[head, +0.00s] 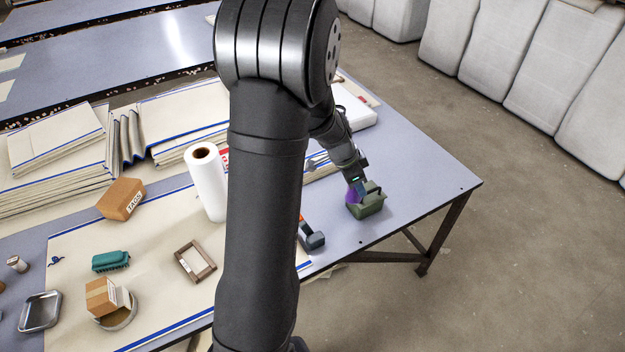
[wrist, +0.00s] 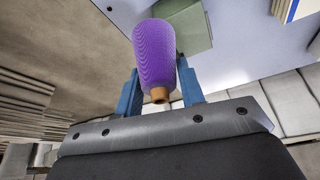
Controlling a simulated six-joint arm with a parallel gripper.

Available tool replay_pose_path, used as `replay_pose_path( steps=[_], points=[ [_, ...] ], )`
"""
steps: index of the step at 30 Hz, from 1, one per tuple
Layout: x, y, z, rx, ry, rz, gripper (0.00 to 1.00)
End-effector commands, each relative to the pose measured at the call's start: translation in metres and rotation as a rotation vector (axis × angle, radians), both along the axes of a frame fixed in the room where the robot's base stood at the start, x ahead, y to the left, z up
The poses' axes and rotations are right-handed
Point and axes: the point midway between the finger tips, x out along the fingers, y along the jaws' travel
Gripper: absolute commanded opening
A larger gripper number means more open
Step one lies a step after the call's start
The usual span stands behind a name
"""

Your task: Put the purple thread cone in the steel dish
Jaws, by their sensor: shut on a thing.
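My gripper (head: 359,188) is at the right part of the table, far from the dishes at the left. It is shut on the purple thread cone (wrist: 154,50), which stands between the blue fingers in the wrist view, its brown end towards the palm. In the head view the cone (head: 352,195) is small and partly hidden, close to a green box-like object (head: 368,208); I cannot tell if they touch. A shallow rectangular steel dish (head: 40,312) lies empty at the lower left.
A round dish (head: 118,322) with a cardboard box in it, a teal brush (head: 110,261), a wooden frame (head: 195,262), a TAGS box (head: 122,199) and a white roll (head: 205,184) stand on the left part. Folded cloth stacks (head: 60,160) lie behind. My arm hides the middle.

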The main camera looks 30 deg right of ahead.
Motion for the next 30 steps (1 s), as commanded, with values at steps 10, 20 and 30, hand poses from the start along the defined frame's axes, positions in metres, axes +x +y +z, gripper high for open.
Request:
replay_pose_path(
  steps=[10, 20, 30],
  points=[
    [-0.003, -0.002, 0.03, -0.005, -0.005, 0.0, 0.09],
    [-0.003, -0.002, 0.139, -0.005, -0.005, 0.0, 0.09],
    [0.011, 0.009, 0.194, 0.002, 0.0, 0.046, 0.09]
  ],
)
